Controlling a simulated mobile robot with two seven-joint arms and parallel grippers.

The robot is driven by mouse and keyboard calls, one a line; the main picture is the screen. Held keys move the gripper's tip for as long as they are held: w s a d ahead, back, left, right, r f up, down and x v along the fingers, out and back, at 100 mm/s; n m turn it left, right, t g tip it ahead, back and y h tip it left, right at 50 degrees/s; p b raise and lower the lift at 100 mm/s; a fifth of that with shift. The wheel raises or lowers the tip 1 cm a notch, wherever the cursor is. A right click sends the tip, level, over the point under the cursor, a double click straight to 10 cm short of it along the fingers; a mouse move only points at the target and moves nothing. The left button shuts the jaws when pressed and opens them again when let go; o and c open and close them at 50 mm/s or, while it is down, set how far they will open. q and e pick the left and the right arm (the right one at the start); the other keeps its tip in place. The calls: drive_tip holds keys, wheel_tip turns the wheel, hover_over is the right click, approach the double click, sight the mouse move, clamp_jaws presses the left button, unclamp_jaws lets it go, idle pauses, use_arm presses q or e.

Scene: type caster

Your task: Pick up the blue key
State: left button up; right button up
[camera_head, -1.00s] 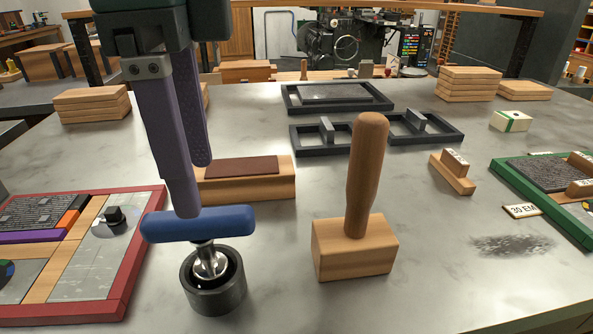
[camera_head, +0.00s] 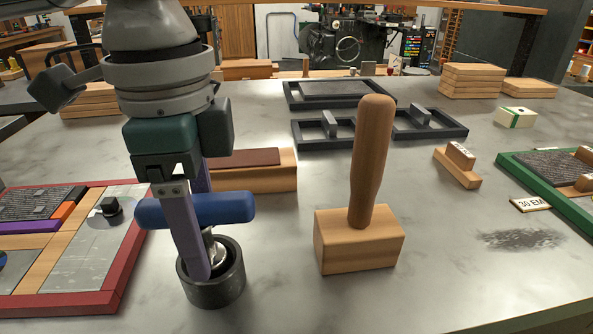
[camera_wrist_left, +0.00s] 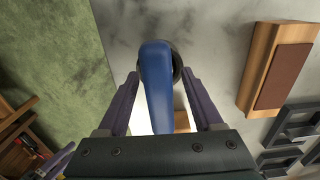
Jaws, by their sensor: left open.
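The blue key (camera_head: 228,208) is a T-shaped tool with a blue bar handle and a metal shank. It stands upright in a dark round cup (camera_head: 211,285) on the table. My left gripper (camera_head: 205,262) points down with its purple fingers at the key, one finger in front of the blue bar and one behind. In the left wrist view the blue handle (camera_wrist_left: 157,85) lies between the two open fingers, with gaps on both sides. Contact cannot be seen. My right gripper is in neither view.
A wooden mallet (camera_head: 358,240) stands right of the cup. A wooden block with a brown top (camera_head: 245,175) lies behind the key. A red-framed tray (camera_head: 128,265) is at left, a green-framed tray (camera_head: 545,190) at right. Dark frames (camera_head: 335,95) are at the back.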

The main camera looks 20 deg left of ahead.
use_arm(q)
clamp_jaws()
idle(0.3)
idle(0.3)
